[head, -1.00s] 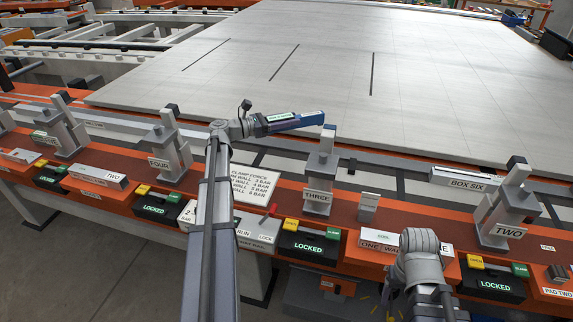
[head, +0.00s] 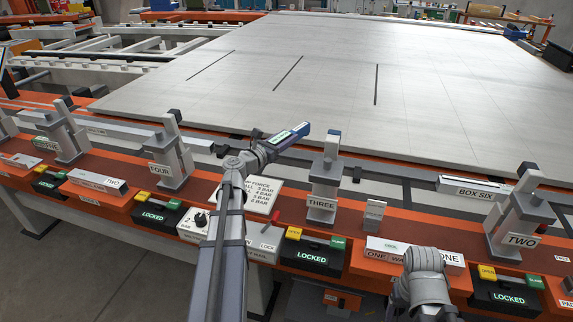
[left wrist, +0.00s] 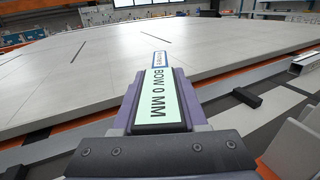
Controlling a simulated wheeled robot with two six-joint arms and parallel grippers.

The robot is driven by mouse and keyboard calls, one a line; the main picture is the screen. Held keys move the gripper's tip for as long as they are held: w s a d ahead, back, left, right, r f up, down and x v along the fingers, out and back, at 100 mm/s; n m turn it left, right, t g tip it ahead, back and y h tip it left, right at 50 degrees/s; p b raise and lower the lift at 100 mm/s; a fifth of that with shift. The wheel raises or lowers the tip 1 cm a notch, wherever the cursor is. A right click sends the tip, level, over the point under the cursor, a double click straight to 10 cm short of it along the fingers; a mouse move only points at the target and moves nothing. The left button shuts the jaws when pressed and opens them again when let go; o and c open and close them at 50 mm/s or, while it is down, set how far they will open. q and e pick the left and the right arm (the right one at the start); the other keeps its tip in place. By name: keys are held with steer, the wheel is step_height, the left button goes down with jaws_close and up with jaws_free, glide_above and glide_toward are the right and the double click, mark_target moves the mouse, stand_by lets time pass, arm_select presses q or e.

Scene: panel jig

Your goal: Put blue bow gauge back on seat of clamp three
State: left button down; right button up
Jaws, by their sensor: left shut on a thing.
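My left gripper (head: 284,140) is shut on the blue bow gauge (head: 303,129) and holds it up in front of the large panel. In the left wrist view the gauge's blue-edged far end (left wrist: 160,57) points away over the panel, beyond a pale green display (left wrist: 160,95) reading BOW 0 MM. Clamp three (head: 323,175) is the grey upright clamp labelled THREE, with a bluish top, just right of the gauge. The gauge looks apart from it. I cannot make out the seat clearly. My right arm enters at bottom right; its gripper is not in view.
The large grey panel (head: 330,75) lies behind the orange rail. Clamp four (head: 170,158) stands left and clamp two (head: 520,218) right. A locked control box (head: 312,255) sits below clamp three, and a small grey block (head: 374,213) stands to its right.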

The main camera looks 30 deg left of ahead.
arm_select(q)
steer(key=shift+f+b, duration=3.1)
steer(key=shift+f, duration=0.6)
steer(key=shift+f, duration=0.1)
steer(key=shift+f+b, duration=0.55)
steer(key=shift+b, duration=0.1)
steer(key=shift+c, duration=2.2)
jaws_free()
steer(key=shift+r, duration=0.1)
steer(key=shift+r+p, duration=0.2)
steer(key=shift+p, duration=0.1)
steer(key=shift+r+p, duration=0.45)
steer(key=s, duration=0.4)
steer(key=s+a, duration=0.1)
steer(key=s, duration=0.3)
steer(key=s+a, duration=0.1)
steer(key=s, duration=0.3)
steer(key=shift+f, duration=0.1)
